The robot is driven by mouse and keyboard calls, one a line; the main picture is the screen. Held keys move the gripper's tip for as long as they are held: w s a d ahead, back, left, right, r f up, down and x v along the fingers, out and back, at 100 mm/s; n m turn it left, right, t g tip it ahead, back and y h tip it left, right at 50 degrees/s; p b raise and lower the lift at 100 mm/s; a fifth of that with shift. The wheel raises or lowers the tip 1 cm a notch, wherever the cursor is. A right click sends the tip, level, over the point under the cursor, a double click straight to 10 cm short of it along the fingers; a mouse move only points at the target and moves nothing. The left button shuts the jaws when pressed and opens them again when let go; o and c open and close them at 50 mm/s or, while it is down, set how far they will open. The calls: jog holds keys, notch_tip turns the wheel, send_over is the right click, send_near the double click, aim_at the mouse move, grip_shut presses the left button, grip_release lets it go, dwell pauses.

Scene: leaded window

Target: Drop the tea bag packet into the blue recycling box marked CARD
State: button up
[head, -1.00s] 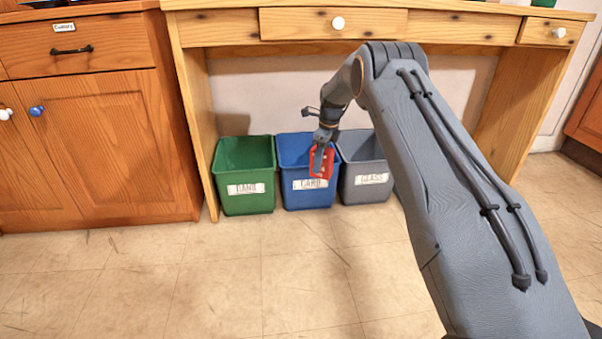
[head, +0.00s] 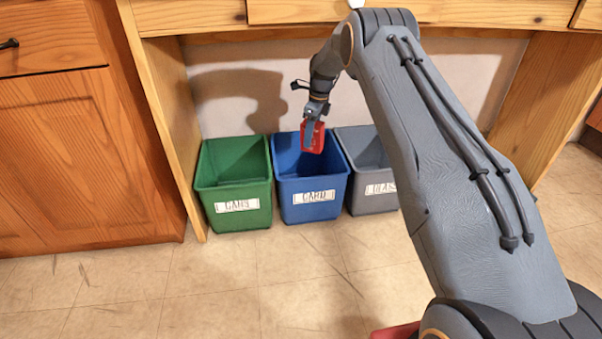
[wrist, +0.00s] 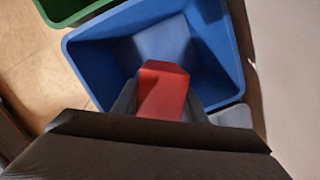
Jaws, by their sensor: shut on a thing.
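The red tea bag packet (head: 318,138) is held in my gripper (head: 311,126), which is shut on it. In the head view the packet is in front of the blue box's opening, at about rim height. The blue box (head: 313,200) has a white label that reads CARD. In the wrist view the packet (wrist: 165,88) is over the open blue box (wrist: 110,55), whose inner floor shows pale beyond it. The lower end of the packet and the fingertips (wrist: 160,98) are partly hidden in the wrist view.
Tiled floor (head: 200,290) in front is clear.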

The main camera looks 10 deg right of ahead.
jog(key=shift+w+d+f, duration=0.1)
jog(key=shift+w, duration=0.35)
jog(key=shift+f+b, duration=0.85)
jog(key=shift+f, duration=2.05)
jog(key=o, duration=1.1)
jog(key=shift+r, duration=0.15)
jog(key=r+p, duration=0.1)
jog(key=r, duration=0.1)
jog(key=r+p, duration=0.1)
jog(key=r, duration=0.2)
jog(key=r+p, duration=0.1)
jog(key=r, duration=0.1)
jog(key=shift+s+d+r, duration=0.25)
jog(key=shift+s+d, duration=0.1)
